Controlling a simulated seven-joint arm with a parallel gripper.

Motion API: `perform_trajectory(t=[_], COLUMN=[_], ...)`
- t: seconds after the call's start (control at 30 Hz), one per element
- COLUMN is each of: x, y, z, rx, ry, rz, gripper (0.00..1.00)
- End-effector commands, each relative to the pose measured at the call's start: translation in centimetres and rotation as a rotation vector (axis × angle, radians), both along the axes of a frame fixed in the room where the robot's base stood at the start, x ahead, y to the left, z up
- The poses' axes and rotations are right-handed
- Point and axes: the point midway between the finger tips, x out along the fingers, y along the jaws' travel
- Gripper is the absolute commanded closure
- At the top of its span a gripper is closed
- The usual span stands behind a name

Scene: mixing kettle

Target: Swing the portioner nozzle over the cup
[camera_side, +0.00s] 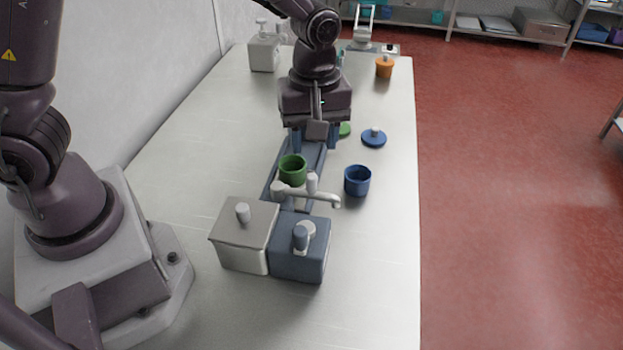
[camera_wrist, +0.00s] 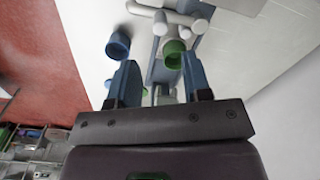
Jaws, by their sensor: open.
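The portioner is a blue-grey box (camera_side: 300,256) with a light grey nozzle arm (camera_side: 318,198) above it. The nozzle's bent tip points right, to the near left of the blue cup (camera_side: 357,181), and is not over it. The nozzle also shows at the top of the wrist view (camera_wrist: 172,17). An open green cup (camera_side: 293,170) stands on the blue-grey strip just behind the nozzle; the wrist view shows it too (camera_wrist: 174,53). My gripper (camera_side: 314,145) points down, open and empty, behind the green cup. Its blue fingers (camera_wrist: 160,82) are apart.
A steel box with a lidded top (camera_side: 244,240) stands left of the portioner. A blue lid (camera_side: 374,139) and a partly hidden green lid (camera_side: 344,130) lie on the table. An orange lidded pot (camera_side: 384,68) and white dispenser (camera_side: 264,52) stand farther back. The table's right side is mostly clear.

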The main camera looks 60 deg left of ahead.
Motion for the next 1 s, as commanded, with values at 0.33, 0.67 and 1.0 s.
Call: perform_trajectory(t=[0.33, 0.67, 1.0], x=[-0.5, -0.5, -0.5], y=[-0.5, -0.4, -0.4], z=[-0.5, -3.5, -7.6], rx=[-0.008, -0.008, -0.008], ry=[-0.012, -0.009, -0.009], rz=[-0.413, -0.414, -0.412], gripper=[0.55, 0.55, 0.55])
